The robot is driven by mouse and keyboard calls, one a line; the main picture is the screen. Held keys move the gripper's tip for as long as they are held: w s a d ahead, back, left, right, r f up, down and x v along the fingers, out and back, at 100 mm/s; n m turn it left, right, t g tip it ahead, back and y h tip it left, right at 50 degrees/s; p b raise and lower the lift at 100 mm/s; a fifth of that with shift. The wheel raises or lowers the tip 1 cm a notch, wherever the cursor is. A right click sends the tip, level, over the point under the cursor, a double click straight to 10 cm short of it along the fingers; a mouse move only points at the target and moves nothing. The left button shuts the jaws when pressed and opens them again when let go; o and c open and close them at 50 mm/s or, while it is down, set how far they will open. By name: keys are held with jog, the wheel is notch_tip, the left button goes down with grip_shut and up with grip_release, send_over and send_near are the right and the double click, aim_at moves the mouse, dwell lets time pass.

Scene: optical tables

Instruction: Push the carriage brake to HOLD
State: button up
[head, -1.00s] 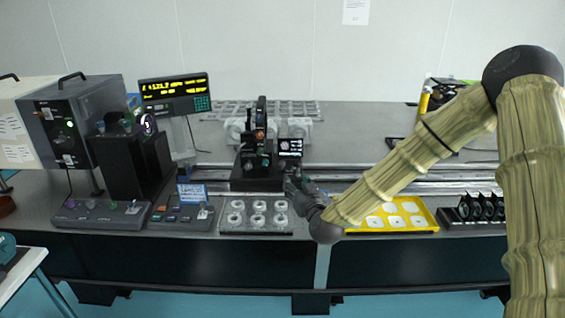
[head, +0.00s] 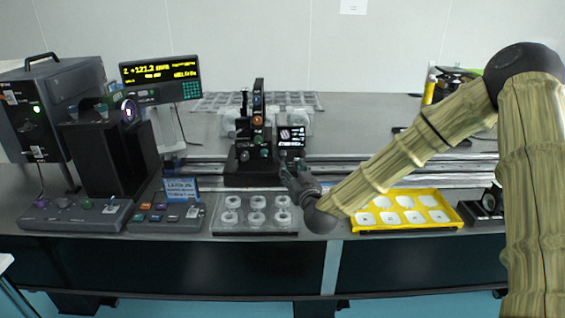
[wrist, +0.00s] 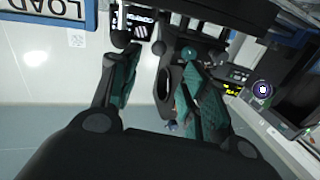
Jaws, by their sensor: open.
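The black carriage (head: 252,170) stands on the rail at the middle of the bench, with an upright mount (head: 258,118) and knobs. A small dark screen (head: 291,137) with a light pattern is at its right side. I cannot single out the brake lever or read its HOLD mark. My gripper (head: 288,168) is just right of and in front of the carriage, apart from it as far as I can tell. In the wrist view my gripper (wrist: 157,55) has its two teal-padded fingers spread, with dark carriage parts and a teal knob (wrist: 189,53) beyond them.
A clear tray of round parts (head: 255,215) lies in front of the carriage. A yellow tray (head: 405,210) lies to the right, under my arm. A control box (head: 168,214), a black tower (head: 108,158) and a lit readout (head: 160,75) stand on the left. The rail (head: 400,168) runs right.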

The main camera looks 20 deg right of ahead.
aim_at(284, 155)
jog(key=shift+w+d+f+p, duration=0.1)
jog(key=shift+w+p, duration=0.2)
jog(key=shift+w, duration=2.4)
jog(key=shift+w+d+p, duration=0.1)
jog(key=shift+w+p, duration=0.2)
jog(key=shift+w, duration=2.4)
grip_shut()
